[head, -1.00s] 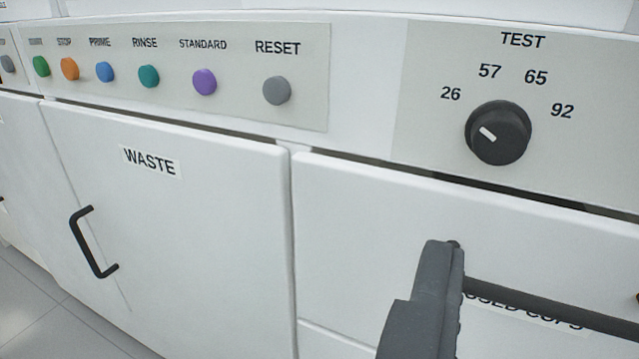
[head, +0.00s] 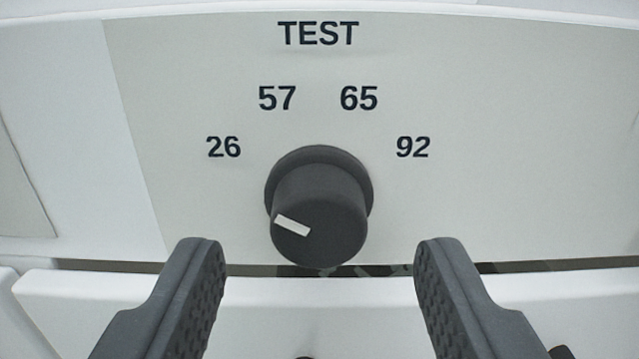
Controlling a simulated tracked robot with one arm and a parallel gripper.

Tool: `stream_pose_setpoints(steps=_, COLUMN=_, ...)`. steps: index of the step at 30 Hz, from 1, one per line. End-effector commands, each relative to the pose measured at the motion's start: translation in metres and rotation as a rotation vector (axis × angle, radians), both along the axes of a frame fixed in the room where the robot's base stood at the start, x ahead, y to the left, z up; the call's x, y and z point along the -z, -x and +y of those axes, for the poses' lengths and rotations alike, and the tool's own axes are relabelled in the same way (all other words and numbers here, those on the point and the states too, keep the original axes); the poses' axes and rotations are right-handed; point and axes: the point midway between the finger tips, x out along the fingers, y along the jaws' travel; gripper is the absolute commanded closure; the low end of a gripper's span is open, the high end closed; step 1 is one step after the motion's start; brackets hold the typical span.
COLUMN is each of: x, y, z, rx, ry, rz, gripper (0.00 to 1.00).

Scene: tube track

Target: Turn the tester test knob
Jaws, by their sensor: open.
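The test knob (head: 320,205) is a dark grey round knob on a light panel, below the word TEST. The numbers 26, 57, 65 and 92 arc above it. Its white pointer mark (head: 292,226) lies on the left of its face and points left and slightly up, toward the 26 side. My gripper (head: 318,255) is open and empty. Its two fingers stand left and right of the knob, with their tips a little lower in the picture. No finger visibly touches the knob.
Below the panel is a dark gap, then the white top of a drawer or door front (head: 340,300). The edge of another panel (head: 22,190) shows at the far left. The panel around the knob is clear.

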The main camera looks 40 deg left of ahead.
Motion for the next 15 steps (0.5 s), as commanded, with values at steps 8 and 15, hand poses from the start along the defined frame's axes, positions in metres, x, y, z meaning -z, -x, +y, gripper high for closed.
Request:
stream_pose_setpoints(steps=8, x=0.001, y=-0.014, z=0.015, rx=-0.001, ry=0.000, rz=0.003, gripper=0.48)
stream_pose_setpoints(steps=15, x=0.001, y=-0.015, z=0.015, rx=0.000, ry=0.001, rz=0.002, gripper=0.48)
